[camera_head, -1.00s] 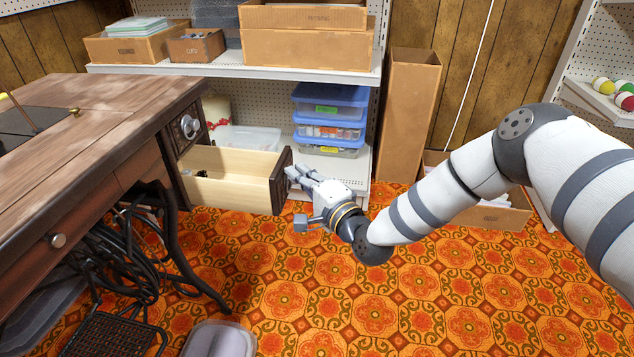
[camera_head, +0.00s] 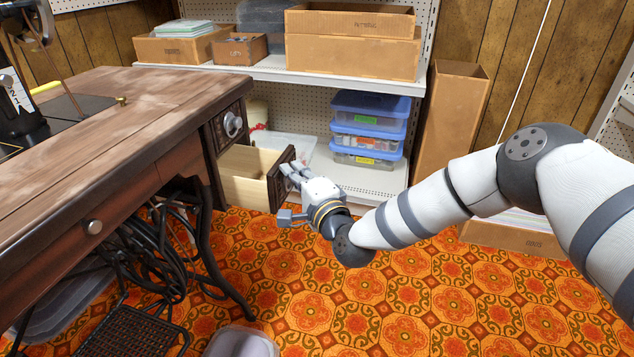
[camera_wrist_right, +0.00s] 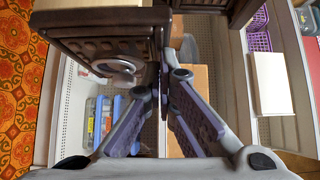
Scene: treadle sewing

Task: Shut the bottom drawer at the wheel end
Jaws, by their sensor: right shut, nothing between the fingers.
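The bottom drawer (camera_head: 246,189) at the end of the sewing table is partly open, its pale wooden box sticking out below a shut upper drawer (camera_head: 233,123). Its dark carved front (camera_head: 283,177) faces right. My right gripper (camera_head: 288,171) is shut and empty, with its fingers at that front. In the right wrist view the carved front (camera_wrist_right: 88,46) with its round metal pull (camera_wrist_right: 116,70) is beside the shut fingertips (camera_wrist_right: 163,88); whether they touch it I cannot tell. My left gripper is not in view.
The sewing table (camera_head: 110,150) stands at left, with tangled black cables (camera_head: 140,262) and a treadle (camera_head: 125,330) beneath. A shelf with blue-lidded boxes (camera_head: 368,128) stands behind the drawer. A tall cardboard box (camera_head: 448,120) is right of it.

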